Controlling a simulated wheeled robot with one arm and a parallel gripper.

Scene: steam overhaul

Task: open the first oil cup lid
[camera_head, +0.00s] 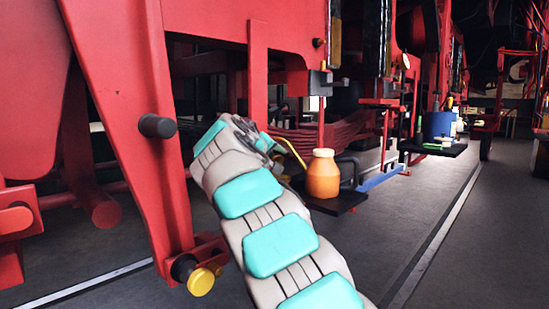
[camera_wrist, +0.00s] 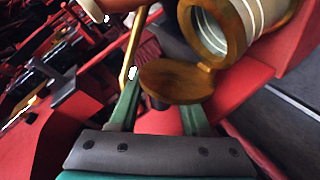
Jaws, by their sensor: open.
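In the wrist view, an oil cup (camera_wrist: 251,15) with a pale body and a brass-coloured rim shows its open mouth at the upper right. A round brass-brown lid (camera_wrist: 176,82) stands swung away from the mouth, its edge close to the rim. My gripper (camera_wrist: 162,90) has its two green fingers apart. The lid overlaps the tip of the right finger, and the left finger stands beside its left edge. I cannot tell whether either finger touches it. In the head view my arm hides the gripper, and I cannot make out the cup or lid.
An orange bottle (camera_head: 323,175) stands on a black shelf (camera_head: 345,202) just right of my arm. A yellow spout (camera_head: 291,150) rises near it. Red machine frames (camera_head: 120,100) crowd the left. A blue can (camera_head: 438,125) stands farther back. The grey floor (camera_head: 470,240) at right is clear.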

